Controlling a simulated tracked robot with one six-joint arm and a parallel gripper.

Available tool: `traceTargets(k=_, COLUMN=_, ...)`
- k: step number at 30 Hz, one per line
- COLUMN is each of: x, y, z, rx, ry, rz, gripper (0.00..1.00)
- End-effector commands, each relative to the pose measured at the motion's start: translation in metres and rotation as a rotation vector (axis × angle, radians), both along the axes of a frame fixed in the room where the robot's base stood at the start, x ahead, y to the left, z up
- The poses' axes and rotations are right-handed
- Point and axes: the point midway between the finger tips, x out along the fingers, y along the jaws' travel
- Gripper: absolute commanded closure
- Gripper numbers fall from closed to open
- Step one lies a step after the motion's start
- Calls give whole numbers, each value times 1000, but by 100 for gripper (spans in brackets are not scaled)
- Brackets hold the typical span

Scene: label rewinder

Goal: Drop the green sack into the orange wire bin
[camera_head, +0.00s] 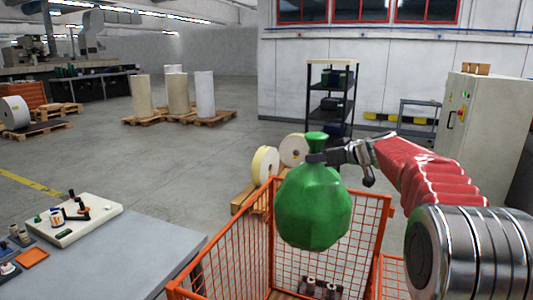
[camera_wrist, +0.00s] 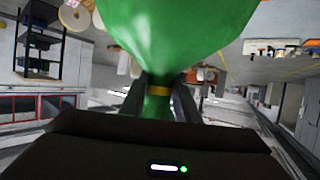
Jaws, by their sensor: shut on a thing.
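The green sack (camera_head: 313,207) hangs from my gripper (camera_head: 325,157), which is shut on its narrow neck. In the head view the sack appears over the opening of the orange wire bin (camera_head: 234,246) and hides part of its far side. Its exact height over the rim is hard to tell. In the wrist view the sack (camera_wrist: 182,30) fills the top middle, with a yellow band around its neck between the two dark fingers (camera_wrist: 158,100). The bin is not clearly visible in the wrist view.
Some small dark items (camera_head: 320,288) lie low inside the bin. A grey table (camera_head: 130,250) with a white tray of small parts stands left of the bin. White rolls (camera_head: 265,165) on a pallet stand behind it. A black shelf (camera_head: 331,95) and a beige cabinet (camera_head: 487,120) stand farther back.

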Motion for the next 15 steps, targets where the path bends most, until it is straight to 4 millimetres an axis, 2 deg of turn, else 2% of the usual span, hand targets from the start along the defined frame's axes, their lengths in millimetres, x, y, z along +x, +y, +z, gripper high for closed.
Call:
traceTargets(k=11, x=0, y=0, z=-1, rx=1, ry=-5, rz=-2, gripper=100)
traceTargets(k=12, x=0, y=0, z=0, rx=1, ry=-5, rz=-2, gripper=71)
traceTargets(k=15, x=0, y=-1, z=-1, rx=1, ry=-4, rz=-1, gripper=64)
